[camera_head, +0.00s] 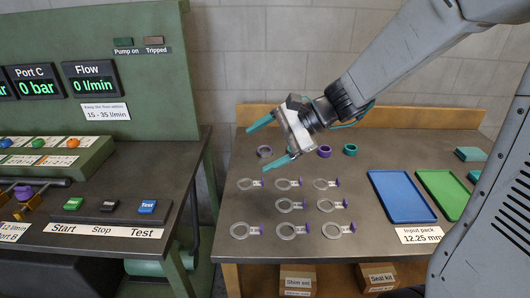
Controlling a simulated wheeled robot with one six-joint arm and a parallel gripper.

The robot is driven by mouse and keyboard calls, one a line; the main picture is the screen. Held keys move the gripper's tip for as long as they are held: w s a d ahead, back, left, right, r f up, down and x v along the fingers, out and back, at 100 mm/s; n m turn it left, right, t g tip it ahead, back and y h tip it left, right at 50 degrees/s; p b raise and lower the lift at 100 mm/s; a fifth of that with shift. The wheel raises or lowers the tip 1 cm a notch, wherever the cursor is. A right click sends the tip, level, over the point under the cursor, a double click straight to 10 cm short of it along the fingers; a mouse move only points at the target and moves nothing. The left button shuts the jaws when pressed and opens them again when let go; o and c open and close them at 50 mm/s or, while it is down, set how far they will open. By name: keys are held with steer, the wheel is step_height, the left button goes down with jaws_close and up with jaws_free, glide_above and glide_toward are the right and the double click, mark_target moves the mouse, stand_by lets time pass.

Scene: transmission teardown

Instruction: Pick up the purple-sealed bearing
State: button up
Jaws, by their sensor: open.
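Small rings stand in a row near the back of the right table. One ring (324,152) is strongly purple. Another ring (264,151) at the left of the row looks grey with a purple tint. I cannot tell for certain which is the purple-sealed bearing. A teal ring (350,149) is at the right of the row. My gripper (257,151) is open, with teal fingers spread and pointing left. In the picture the left ring shows between the fingers; nothing is seen held. The gripper's height above the table is unclear, and it may hide part of the row.
Several flat metal rings with purple-tipped tags (284,205) lie in front of the row. A blue tray (403,196) and a green tray (444,194) lie at the right. A wooden ledge (420,117) runs along the back. A green test bench (100,80) stands left.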

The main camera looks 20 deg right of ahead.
steer(key=w+d+f+m+t, duration=0.3)
steer(key=w+f+m, duration=0.1)
steer(key=w+m, duration=0.15)
steer(key=w+d+f+m+t, duration=0.2)
steer(key=w+d+f+m, duration=0.15)
steer(key=w, duration=0.35)
steer(key=m+t+h, duration=0.3)
steer(key=m, duration=0.4)
glide_toward(261, 150)
steer(key=shift+s+d+r, duration=0.25)
steer(key=shift+s+r, duration=0.35)
steer(key=shift+s, duration=0.15)
steer(key=shift+w+d+f+m, duration=0.1)
steer(key=shift+w+f+m, duration=0.15)
steer(key=shift+m, duration=0.05)
steer(key=x, duration=0.7)
steer(key=shift+w+f, duration=0.15)
steer(key=shift+f, duration=0.05)
steer(key=c, duration=1.2)
